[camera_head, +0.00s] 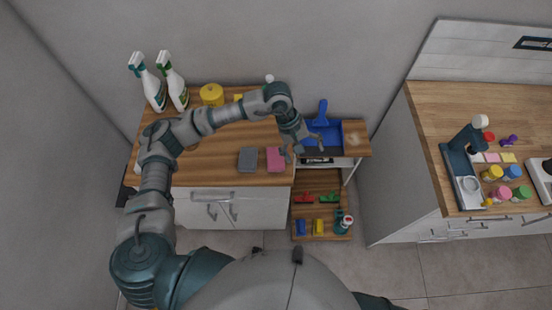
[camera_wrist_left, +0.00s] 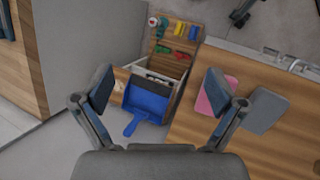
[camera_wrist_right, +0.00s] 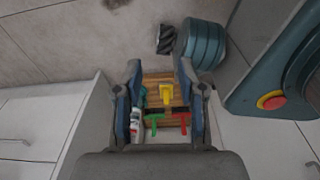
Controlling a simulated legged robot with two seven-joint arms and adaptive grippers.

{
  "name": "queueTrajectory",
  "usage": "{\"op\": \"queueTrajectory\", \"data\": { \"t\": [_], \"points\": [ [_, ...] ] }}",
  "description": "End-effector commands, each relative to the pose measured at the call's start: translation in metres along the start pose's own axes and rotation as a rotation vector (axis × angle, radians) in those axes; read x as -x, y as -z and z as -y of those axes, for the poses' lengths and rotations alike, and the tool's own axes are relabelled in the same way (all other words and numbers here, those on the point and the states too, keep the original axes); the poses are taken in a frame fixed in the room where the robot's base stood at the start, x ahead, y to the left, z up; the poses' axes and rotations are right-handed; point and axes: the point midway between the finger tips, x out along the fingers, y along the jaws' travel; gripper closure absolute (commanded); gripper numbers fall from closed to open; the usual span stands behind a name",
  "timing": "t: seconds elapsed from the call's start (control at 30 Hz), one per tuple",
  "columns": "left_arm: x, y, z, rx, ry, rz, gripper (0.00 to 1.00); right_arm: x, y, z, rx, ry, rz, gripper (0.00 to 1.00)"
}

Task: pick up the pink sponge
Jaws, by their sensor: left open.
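The pink sponge (camera_head: 276,159) lies flat on the wooden counter near its front right corner, just right of a grey sponge (camera_head: 248,160). My left gripper (camera_head: 304,152) is open and empty, above the counter's right edge and slightly right of the pink sponge. In the left wrist view the pink sponge (camera_wrist_left: 203,105) is partly hidden behind the right finger of my left gripper (camera_wrist_left: 158,90), not between the fingers. The grey sponge (camera_wrist_left: 265,110) shows beside it. My right gripper (camera_wrist_right: 158,68) is open, with nothing held between its fingers.
A blue dustpan (camera_wrist_left: 146,102) sits in the cart right of the counter. Spray bottles (camera_head: 154,92) and a yellow pot (camera_head: 211,94) stand at the counter's back. The counter's middle is clear.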

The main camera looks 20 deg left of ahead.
Motion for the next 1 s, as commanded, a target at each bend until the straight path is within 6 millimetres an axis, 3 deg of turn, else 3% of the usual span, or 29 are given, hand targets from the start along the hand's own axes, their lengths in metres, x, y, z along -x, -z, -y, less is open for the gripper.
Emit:
{"op": "queueTrajectory", "data": {
  "t": [0.03,0.1,0.2,0.27,0.37,0.7,1.0],
  "points": [
    [0.018,0.025,0.017,-0.034,0.1,-0.097,0.04,-0.004,-0.013,0.0,0.002,0.001,0.01,0.6],
    [0.039,0.049,0.039,-0.064,0.221,-0.19,0.04,-0.008,-0.026,0.001,0.004,0.001,0.014,0.6],
    [0.059,0.067,0.056,-0.08,0.325,-0.258,0.04,-0.01,-0.037,0.001,0.005,0.001,0.018,0.6],
    [0.061,0.072,0.062,-0.083,0.353,-0.274,0.04,-0.01,-0.039,0.001,0.005,0.001,0.019,0.6],
    [0.051,0.077,0.069,-0.084,0.364,-0.277,0.04,-0.007,-0.039,0.0,0.006,0.001,0.018,0.6],
    [-0.02,0.097,0.093,-0.082,0.36,-0.272,0.04,0.006,-0.037,0.0,0.006,0.0,0.017,0.6],
    [-0.049,0.105,0.103,-0.084,0.358,-0.274,0.04,0.01,-0.036,0.0,0.005,0.001,0.018,0.6]
  ]
}}
